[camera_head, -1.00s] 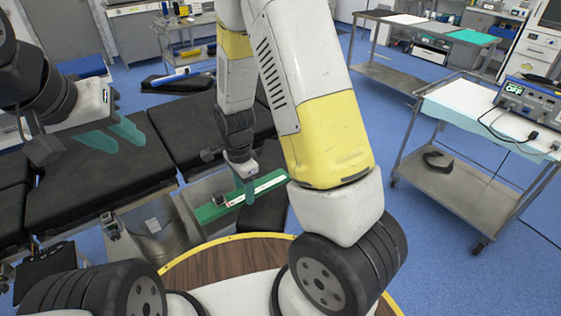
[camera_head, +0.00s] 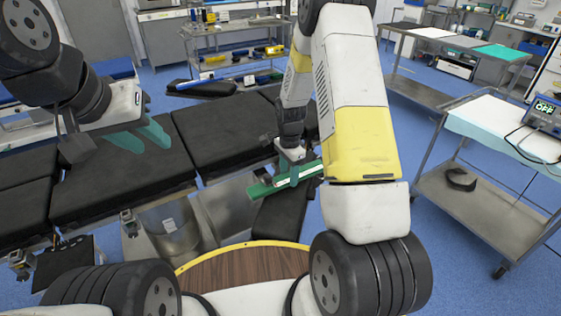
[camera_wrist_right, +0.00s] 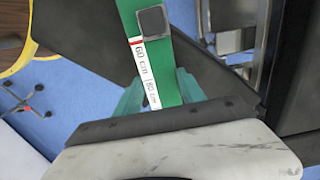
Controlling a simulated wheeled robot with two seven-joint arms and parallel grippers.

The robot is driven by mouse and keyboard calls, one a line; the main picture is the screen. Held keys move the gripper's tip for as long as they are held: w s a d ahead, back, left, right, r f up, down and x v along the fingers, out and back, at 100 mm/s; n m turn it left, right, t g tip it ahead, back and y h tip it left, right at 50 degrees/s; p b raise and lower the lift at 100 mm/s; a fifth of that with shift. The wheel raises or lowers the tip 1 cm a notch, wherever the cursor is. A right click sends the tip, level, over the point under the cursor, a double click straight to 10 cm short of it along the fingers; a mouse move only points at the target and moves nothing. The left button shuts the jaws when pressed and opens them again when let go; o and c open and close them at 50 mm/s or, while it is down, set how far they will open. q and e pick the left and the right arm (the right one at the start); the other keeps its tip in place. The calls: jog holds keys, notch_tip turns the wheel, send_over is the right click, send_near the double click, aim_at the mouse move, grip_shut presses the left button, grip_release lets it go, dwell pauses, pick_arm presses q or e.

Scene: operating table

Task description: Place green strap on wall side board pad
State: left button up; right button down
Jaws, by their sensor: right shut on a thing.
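The green strap (camera_head: 258,190), a flat strip with a white marked label, is held in my right gripper (camera_head: 291,172). In the right wrist view the strap (camera_wrist_right: 188,82) runs between the teal fingers (camera_wrist_right: 160,95), with a dark square piece near its upper end. In the head view it is over the near edge of the operating table, above a black board pad (camera_head: 285,218) that sticks out toward me. Another black board pad (camera_head: 212,89) lies on the far, wall side, with a blue and white strip on it. My left gripper (camera_head: 139,138) is open and empty above the table.
The black padded operating table (camera_head: 110,190) spans the left and middle. A metal trolley with a device (camera_head: 545,115) stands at the right. A shelf cart (camera_head: 235,45) stands behind the far pad. Blue floor is free between table and trolley.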

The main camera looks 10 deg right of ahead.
jog(key=shift+f, duration=0.8)
jog(key=shift+f, duration=0.1)
jog(key=c, duration=0.7)
grip_release()
notch_tip(320, 180, up, 12)
notch_tip(320, 180, up, 17)
jog(key=n+t+y, duration=0.1)
jog(key=n+t, duration=0.2)
jog(key=n, duration=0.3)
send_over(289, 176)
jog(key=s+a, duration=0.1)
jog(key=s, duration=0.8)
jog(key=s+r+n+t, duration=0.1)
jog(key=s+r+n, duration=0.1)
jog(key=s, duration=0.3)
jog(key=s+a+r+n+t, duration=0.1)
jog(key=s+r+n, duration=0.1)
jog(key=s, duration=0.3)
jog(key=s+r+n+t+y, duration=0.1)
jog(key=s+r+n, duration=0.2)
jog(key=s+n, duration=0.1)
jog(key=shift+s+a+n, duration=0.15)
jog(key=shift+s+n, duration=0.15)
jog(key=shift+s, duration=0.35)
